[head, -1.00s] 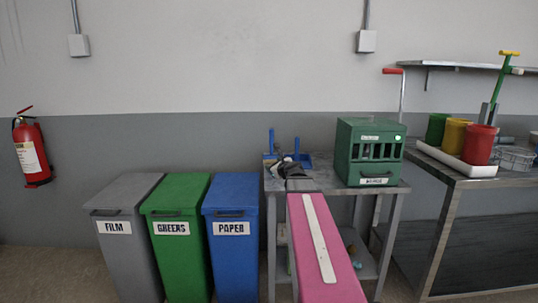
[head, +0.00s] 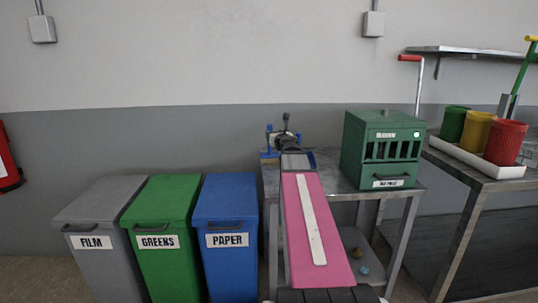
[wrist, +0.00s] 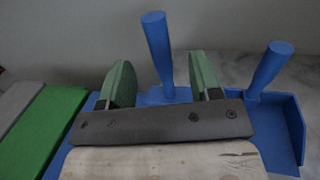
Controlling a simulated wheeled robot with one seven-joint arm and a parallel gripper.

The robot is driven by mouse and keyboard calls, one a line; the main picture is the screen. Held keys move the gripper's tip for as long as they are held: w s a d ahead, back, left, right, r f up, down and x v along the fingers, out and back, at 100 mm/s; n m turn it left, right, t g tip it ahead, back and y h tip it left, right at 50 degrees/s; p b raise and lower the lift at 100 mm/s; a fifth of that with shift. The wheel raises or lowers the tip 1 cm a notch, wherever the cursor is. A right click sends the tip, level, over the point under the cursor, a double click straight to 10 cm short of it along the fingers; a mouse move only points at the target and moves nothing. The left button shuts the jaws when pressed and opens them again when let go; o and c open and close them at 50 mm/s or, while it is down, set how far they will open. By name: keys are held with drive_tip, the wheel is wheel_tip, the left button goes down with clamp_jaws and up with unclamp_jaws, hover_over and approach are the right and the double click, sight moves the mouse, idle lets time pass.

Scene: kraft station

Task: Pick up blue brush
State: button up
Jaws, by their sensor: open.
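Two upright blue handles stand close together on the metal table. In the wrist view one blue handle (wrist: 158,55) rises between and beyond my green fingertips, and the other blue handle (wrist: 268,72) stands to the right. A blue pan-like tray (wrist: 293,122) with a raised side wall lies beneath them. I cannot tell for sure which handle is the blue brush; its bristles are hidden. My gripper (wrist: 164,78) is open, with nothing visible held between its fingers. In the head view my arm covers much of the blue things (head: 268,140).
A green slatted box (head: 381,150) stands to the right on the same table (head: 345,186). Grey, green and blue bins (head: 225,215) stand to the left. A second table at right holds a white tray (head: 475,160) with coloured cups. A wall is close behind.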

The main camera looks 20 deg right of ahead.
drive_tip(key=w, duration=0.8)
drive_tip(key=shift+w+f, duration=0.2)
drive_tip(key=shift+s, duration=0.1)
drive_tip(key=c, duration=1)
